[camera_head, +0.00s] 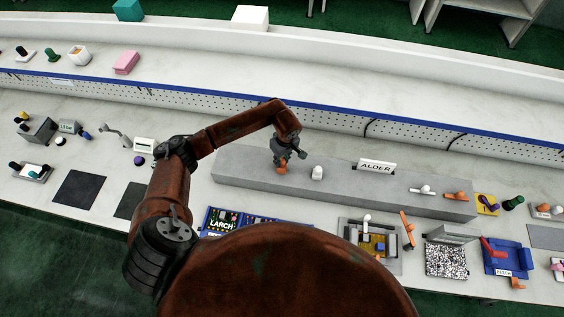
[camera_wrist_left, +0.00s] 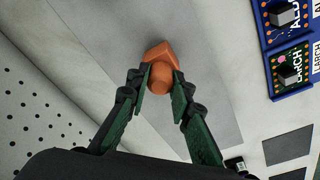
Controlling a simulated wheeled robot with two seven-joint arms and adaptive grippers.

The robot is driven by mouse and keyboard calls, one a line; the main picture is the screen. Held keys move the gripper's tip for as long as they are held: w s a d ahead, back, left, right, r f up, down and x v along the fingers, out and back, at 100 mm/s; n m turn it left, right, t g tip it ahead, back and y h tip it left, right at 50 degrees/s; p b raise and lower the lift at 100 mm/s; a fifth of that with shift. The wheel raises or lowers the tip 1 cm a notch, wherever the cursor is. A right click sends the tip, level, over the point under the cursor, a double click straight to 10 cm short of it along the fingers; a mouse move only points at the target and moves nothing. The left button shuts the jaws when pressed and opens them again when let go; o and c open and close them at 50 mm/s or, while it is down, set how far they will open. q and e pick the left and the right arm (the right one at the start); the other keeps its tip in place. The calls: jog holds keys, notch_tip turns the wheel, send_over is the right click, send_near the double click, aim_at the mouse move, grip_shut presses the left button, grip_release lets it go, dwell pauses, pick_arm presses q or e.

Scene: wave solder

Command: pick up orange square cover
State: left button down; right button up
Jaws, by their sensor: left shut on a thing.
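The orange square cover (camera_wrist_left: 163,55) is a square piece with a round knob (camera_wrist_left: 160,78), seen in the left wrist view between my green fingertips. My left gripper (camera_wrist_left: 159,84) is shut on the knob. In the head view the orange cover (camera_head: 281,169) shows just below my left gripper (camera_head: 281,160), over the left part of the long grey block (camera_head: 235,168). I cannot tell whether the cover touches the block. My right gripper is not in view.
A white knobbed piece (camera_head: 317,173) stands on the block just right of the cover. The ALDER sign (camera_head: 376,166), a white piece (camera_head: 422,190) and another orange piece (camera_head: 456,196) are further right. Blue LARCH boards (camera_head: 222,222) lie in front.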

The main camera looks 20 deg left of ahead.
pick_arm(q)
jog(key=shift+w+r+b, duration=0.1)
jog(key=shift+r+b, duration=0.2)
jog(key=shift+r, duration=0.15)
jog(key=s+d+r+b, duration=0.3)
jog(key=d+r+b, duration=0.2)
jog(key=d+r, duration=0.6)
jog(key=d, duration=0.2)
jog(key=shift+d+r, duration=0.35)
jog(key=shift+s+a+f, duration=0.1)
jog(key=shift+s, duration=0.05)
